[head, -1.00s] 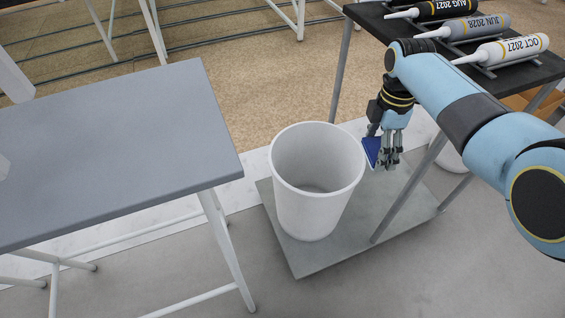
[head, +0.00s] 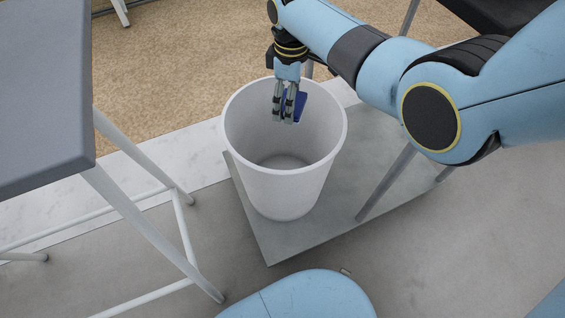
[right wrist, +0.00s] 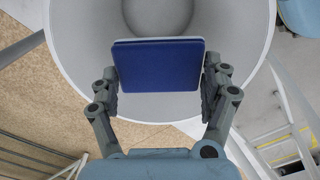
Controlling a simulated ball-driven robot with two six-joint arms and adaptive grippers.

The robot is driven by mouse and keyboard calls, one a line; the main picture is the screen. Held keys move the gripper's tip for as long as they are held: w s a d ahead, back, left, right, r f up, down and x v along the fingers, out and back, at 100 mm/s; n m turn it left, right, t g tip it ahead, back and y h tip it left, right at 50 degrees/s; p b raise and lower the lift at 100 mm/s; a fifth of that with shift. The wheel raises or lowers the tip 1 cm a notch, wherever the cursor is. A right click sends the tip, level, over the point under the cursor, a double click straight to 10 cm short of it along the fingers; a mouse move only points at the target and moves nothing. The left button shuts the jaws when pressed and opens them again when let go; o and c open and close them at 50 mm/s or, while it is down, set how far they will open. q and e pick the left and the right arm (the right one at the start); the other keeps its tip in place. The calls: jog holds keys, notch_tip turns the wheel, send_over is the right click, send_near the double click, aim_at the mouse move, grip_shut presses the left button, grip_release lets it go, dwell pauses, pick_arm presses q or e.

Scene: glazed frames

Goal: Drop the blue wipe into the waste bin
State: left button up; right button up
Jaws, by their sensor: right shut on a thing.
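The blue wipe (head: 300,103) is a small dark blue folded pad. My right gripper (head: 284,119) is shut on it, fingers pointing down. In the head view it hangs over the opening of the white waste bin (head: 285,187), towards its far side. In the right wrist view the wipe (right wrist: 158,67) sits between the two fingers of the gripper (right wrist: 161,82), with the bin's round rim and inside (right wrist: 88,22) behind it. The bin stands upright and its visible floor is bare. My left gripper is not in view.
The bin stands on a flat grey plate (head: 263,236) on the floor. A grey table (head: 45,100) with white legs is at the left. A dark table (head: 487,22) is at the upper right, partly behind my right arm. Tan flooring lies behind the bin.

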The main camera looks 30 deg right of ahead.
notch_tip(320, 180, down, 3)
jog(key=shift+s+f+b, duration=0.1)
jog(key=shift+f+b, duration=0.05)
jog(key=shift+b, duration=1)
jog(key=shift+f+b, duration=0.35)
jog(key=shift+b, duration=0.2)
jog(key=o, duration=1)
jog(key=shift+r, duration=0.2)
notch_tip(320, 180, up, 12)
jog(key=shift+d+f, duration=0.1)
jog(key=shift+f, duration=0.1)
